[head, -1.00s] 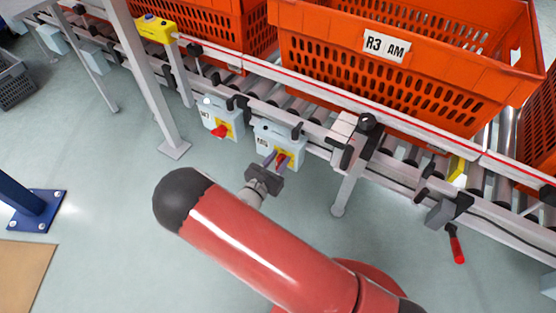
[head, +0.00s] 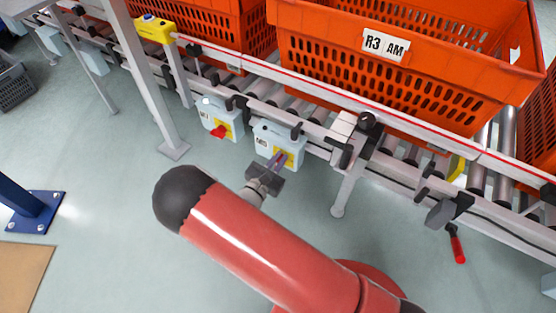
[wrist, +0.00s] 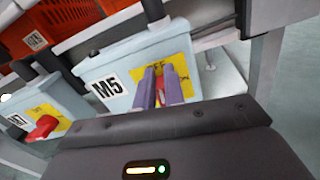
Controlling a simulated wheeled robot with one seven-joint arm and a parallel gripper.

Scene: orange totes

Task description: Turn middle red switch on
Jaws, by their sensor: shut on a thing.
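A pale blue switch box (head: 290,138) with a yellow plate hangs under the conveyor rail. In the wrist view the box (wrist: 118,68) carries the label M5. My gripper (head: 278,158) reaches its front. Its purple fingers (wrist: 162,82) are shut on the red switch at the yellow plate (wrist: 184,72); the fingers hide most of the switch, so its angle is hard to tell. A second box (head: 212,112) hangs to the left, with its own red switch (head: 218,131), which also shows in the wrist view (wrist: 43,127), clear of my gripper.
A large orange tote (head: 420,85) labelled R3 AM sits on the conveyor rollers above. A conveyor leg (head: 349,185) stands right of the gripper. A red-handled lever (head: 456,245) hangs further right. A yellow control box (head: 155,28) is at upper left. The floor below is open.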

